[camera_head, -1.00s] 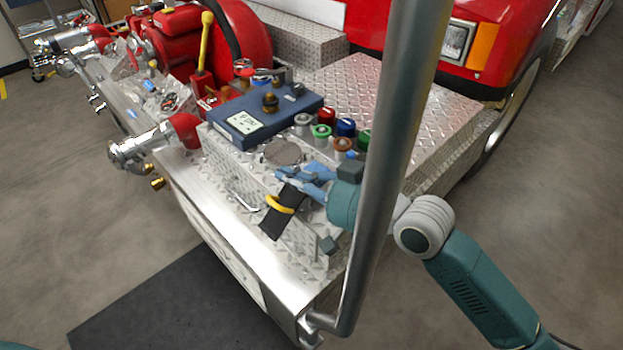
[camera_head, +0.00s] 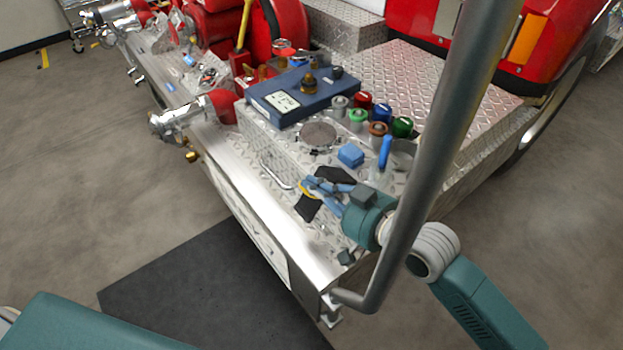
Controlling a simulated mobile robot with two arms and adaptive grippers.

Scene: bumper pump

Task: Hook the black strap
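The black strap (camera_head: 307,208) lies at the front of the tread-plate bumper. A dark piece also shows behind the fingers (camera_head: 336,175), and a yellow band (camera_head: 304,189) is next to the fingertips. My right gripper (camera_head: 310,187), with blue fingers, reaches in from the right over the strap. Its fingers overlap the strap and yellow band and hide the strap's middle. I cannot tell whether they clamp it. No hook can be made out clearly. Part of my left arm shows at bottom left; its gripper is out of view.
A thick grey rail (camera_head: 440,140) rises in front of my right arm. A bent metal handle (camera_head: 275,170), a round grey cap (camera_head: 318,135), a blue block (camera_head: 350,155) and several coloured caps are near the strap. A blue pump panel (camera_head: 300,92) stands behind.

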